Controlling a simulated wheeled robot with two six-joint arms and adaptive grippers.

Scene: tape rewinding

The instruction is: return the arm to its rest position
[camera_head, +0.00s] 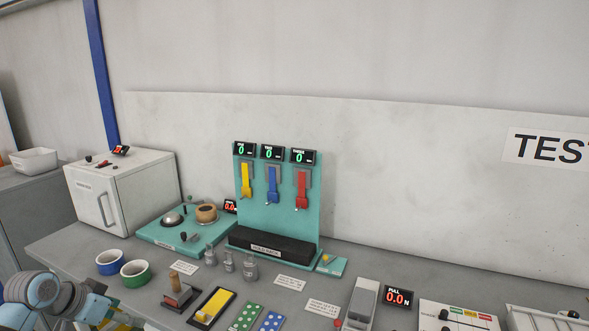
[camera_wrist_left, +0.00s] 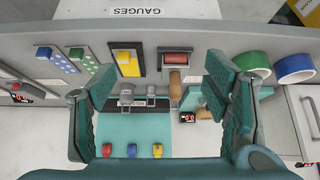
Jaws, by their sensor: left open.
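My left arm (camera_head: 38,290) enters the head view at the lower left corner, low in front of the bench. Its gripper is only partly in that view, cut by the bottom edge. In the left wrist view my left gripper (camera_wrist_left: 160,88) is open, its teal fingers wide apart with nothing held between them. The bench and the teal gauge panel show beyond the fingers. A blue tape roll (camera_head: 110,262) and a green tape roll (camera_head: 136,273) lie on the bench's left side. A brown roll (camera_head: 206,213) sits on a teal winding base (camera_head: 165,235). My right gripper is not in view.
A white cabinet (camera_head: 130,190) stands at the back left. The teal gauge panel (camera_head: 275,220) carries yellow, blue and red hooks. Metal weights (camera_head: 250,268), a stamp (camera_head: 180,290), a yellow tray (camera_head: 210,308) and dotted blocks (camera_head: 245,317) crowd the bench front.

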